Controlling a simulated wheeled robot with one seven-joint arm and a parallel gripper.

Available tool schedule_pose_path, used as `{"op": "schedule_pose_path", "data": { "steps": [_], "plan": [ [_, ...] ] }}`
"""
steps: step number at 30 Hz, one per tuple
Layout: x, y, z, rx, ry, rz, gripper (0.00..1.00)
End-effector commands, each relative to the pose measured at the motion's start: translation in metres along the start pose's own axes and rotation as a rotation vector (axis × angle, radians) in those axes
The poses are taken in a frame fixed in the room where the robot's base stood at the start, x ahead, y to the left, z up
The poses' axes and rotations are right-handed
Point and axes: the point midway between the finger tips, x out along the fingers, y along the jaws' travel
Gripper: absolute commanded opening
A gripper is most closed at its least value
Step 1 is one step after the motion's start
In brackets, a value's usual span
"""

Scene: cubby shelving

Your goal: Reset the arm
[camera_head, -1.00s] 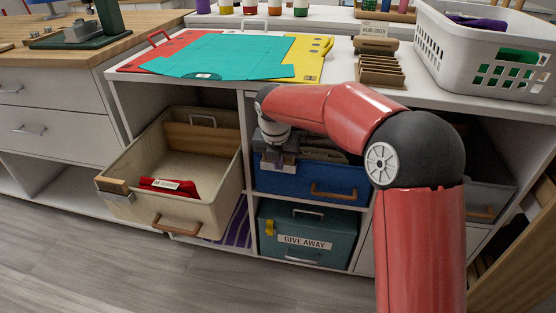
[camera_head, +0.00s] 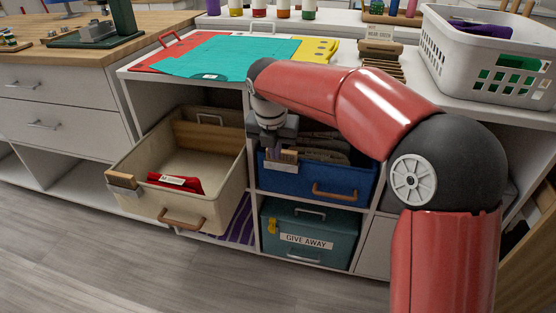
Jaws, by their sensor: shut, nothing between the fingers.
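My red arm (camera_head: 385,105) rises from the lower right and bends left across the front of the shelving. My gripper (camera_head: 280,152) points down at the left end of the blue bin (camera_head: 345,183). Its fingers are small and partly hidden against the bin's contents; it appears shut and empty. Whether it touches the bin or the brown dividers (camera_head: 322,150) in it, I cannot tell.
A beige bin (camera_head: 185,219) with a red folded item (camera_head: 172,182) sticks out at left. A teal "GIVE AWAY" box (camera_head: 328,245) sits below the blue bin. Coloured sheets (camera_head: 225,55) and a white basket (camera_head: 490,70) occupy the top. The floor at front left is clear.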

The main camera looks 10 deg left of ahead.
Motion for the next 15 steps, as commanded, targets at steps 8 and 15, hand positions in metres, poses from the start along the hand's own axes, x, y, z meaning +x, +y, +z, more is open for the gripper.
{"op": "schedule_pose_path", "data": {
  "steps": [8, 15],
  "plan": [
    [-0.027, -0.018, -0.004, 0.121, -0.018, -0.01, 0.0],
    [-0.068, -0.115, -0.045, 0.872, -0.104, -0.012, 0.0]
  ]
}}
